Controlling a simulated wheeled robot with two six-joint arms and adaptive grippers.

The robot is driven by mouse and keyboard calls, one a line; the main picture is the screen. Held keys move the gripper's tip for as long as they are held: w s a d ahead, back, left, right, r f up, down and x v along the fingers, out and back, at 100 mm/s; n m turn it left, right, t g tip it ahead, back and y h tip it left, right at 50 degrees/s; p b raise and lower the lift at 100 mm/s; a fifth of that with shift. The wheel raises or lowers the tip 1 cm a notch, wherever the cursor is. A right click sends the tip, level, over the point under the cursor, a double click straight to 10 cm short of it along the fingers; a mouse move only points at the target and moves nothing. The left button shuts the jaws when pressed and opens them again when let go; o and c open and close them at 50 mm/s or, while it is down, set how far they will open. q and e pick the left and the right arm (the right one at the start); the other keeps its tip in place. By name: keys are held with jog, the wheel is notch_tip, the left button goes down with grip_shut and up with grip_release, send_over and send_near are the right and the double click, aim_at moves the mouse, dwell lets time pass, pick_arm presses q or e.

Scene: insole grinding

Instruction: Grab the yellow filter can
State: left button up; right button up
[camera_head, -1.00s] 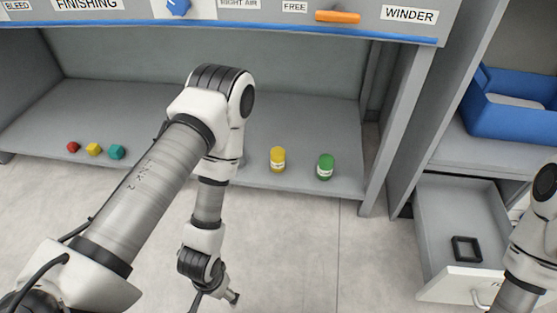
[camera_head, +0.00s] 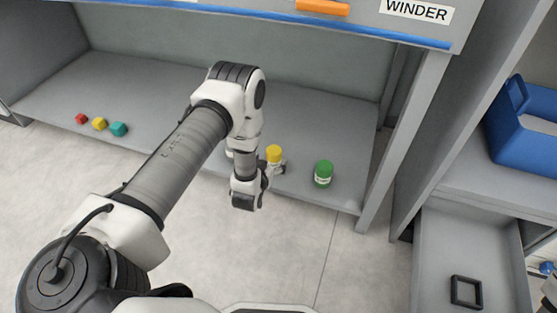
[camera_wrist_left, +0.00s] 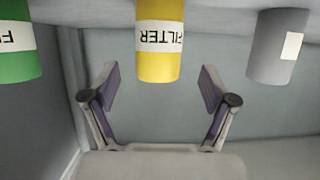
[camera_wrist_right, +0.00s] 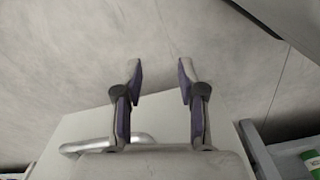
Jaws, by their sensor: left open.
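The yellow filter can (camera_head: 274,153) stands on the lower grey shelf, its lower part partly covered by my left gripper (camera_head: 277,168). In the left wrist view, which is upside down, the yellow can (camera_wrist_left: 160,38) with its white FILTER label lies between the two spread fingers of my left gripper (camera_wrist_left: 157,75). There are gaps on both sides, and the fingers do not appear to touch it. My right gripper (camera_wrist_right: 159,62) is open and empty in the right wrist view, above pale floor and a drawer front.
A green can (camera_head: 323,173) stands right of the yellow one. A grey can (camera_wrist_left: 277,47) stands on its other side. Red, yellow and teal blocks (camera_head: 118,129) lie at the shelf's left. A blue bin (camera_head: 525,140) and an open drawer (camera_head: 440,255) with a black frame (camera_head: 466,292) are at right.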

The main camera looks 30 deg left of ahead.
pick_arm(q)
jog(key=b+x, duration=0.3)
jog(key=x, duration=0.1)
jog(key=shift+w+f, duration=0.2)
jog(key=shift+w, duration=0.3)
jog(key=shift+r, duration=0.2)
jog(key=c, duration=1.4)
